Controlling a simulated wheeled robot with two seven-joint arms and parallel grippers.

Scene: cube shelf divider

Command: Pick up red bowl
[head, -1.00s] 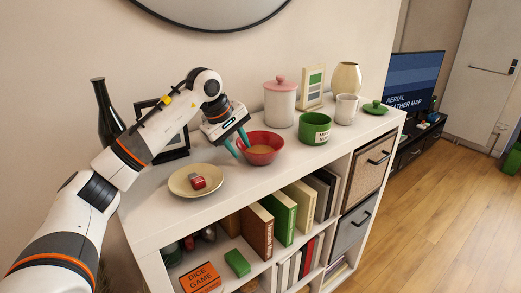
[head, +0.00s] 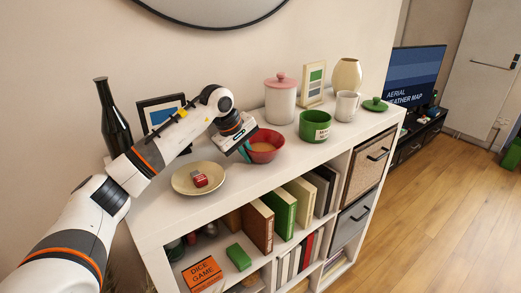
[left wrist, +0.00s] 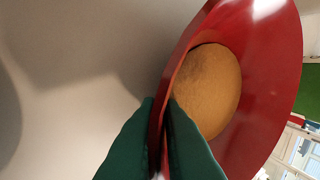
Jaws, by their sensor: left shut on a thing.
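Whether the bowl still touches the shelf top is hard to tell. My right gripper is not in view.
A cream plate (head: 184,186) with a small red and white object (head: 200,180) lies left of the bowl. A dark bottle (head: 113,120) and a frame (head: 160,112) stand at left.

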